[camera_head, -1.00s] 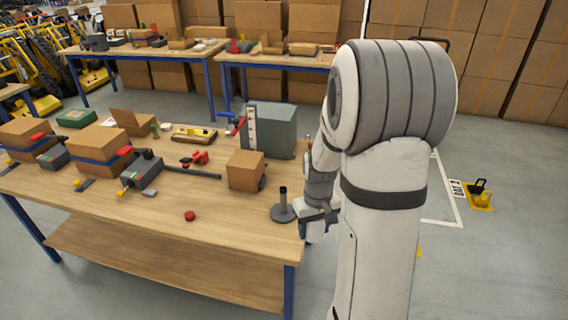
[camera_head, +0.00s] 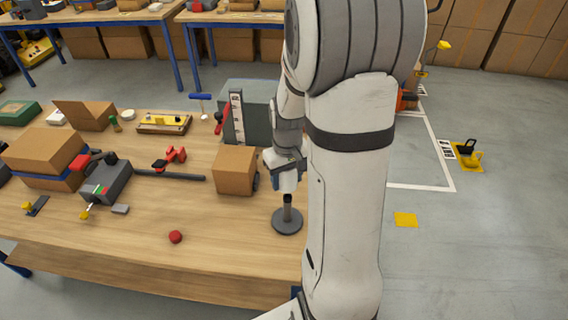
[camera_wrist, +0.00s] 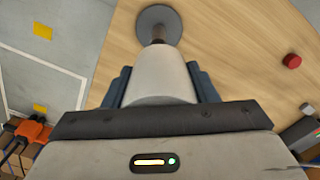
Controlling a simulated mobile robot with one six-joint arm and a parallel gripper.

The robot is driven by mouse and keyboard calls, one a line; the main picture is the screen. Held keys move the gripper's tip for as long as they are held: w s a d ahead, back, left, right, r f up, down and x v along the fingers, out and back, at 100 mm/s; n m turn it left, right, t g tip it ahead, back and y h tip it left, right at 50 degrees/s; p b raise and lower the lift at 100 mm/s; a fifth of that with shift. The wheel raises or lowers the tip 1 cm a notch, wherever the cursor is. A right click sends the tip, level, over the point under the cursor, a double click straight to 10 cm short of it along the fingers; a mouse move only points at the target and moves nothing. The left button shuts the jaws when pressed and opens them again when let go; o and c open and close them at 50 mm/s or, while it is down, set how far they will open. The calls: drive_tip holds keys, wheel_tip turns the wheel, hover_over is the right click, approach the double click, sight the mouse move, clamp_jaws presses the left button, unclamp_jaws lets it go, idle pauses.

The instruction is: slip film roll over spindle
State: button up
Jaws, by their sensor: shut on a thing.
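The spindle is a dark upright post on a round grey base (camera_head: 287,222), near the right front edge of the wooden table. It also shows at the top of the wrist view (camera_wrist: 158,17). My gripper (camera_head: 285,164) is shut on the film roll (camera_head: 286,183), a pale cylinder. In the wrist view the roll (camera_wrist: 157,75) sits between the two blue-grey fingers. In the head view the roll is just above the post's top. I cannot tell whether they touch or line up exactly. My arm hides part of the table's right edge.
A cardboard box (camera_head: 236,170) stands close left of the spindle, with a grey-green case (camera_head: 258,112) behind it. A red button-like knob (camera_head: 175,237) lies front left. A grey device (camera_head: 106,182) and dark bar lie farther left. The table front is mostly clear.

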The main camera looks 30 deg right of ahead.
sight(288, 196)
drive_tip(key=shift+f+b, duration=1.15)
drive_tip(key=shift+f, duration=0.5)
drive_tip(key=shift+d+f, duration=0.1)
drive_tip(key=shift+f, duration=0.1)
drive_tip(key=shift+s+f, duration=0.1)
drive_tip(key=shift+s, duration=0.05)
drive_tip(key=shift+s+f+b, duration=0.1)
drive_tip(key=shift+f+b, duration=0.25)
drive_tip(key=shift+b, duration=0.25)
drive_tip(key=shift+f, duration=0.25)
drive_tip(key=shift+f+b, duration=0.4)
drive_tip(key=shift+b, duration=0.1)
drive_tip(key=shift+f, duration=0.3)
drive_tip(key=shift+f+b, duration=0.95)
drive_tip(key=shift+b, duration=0.05)
drive_tip(key=shift+f, duration=0.1)
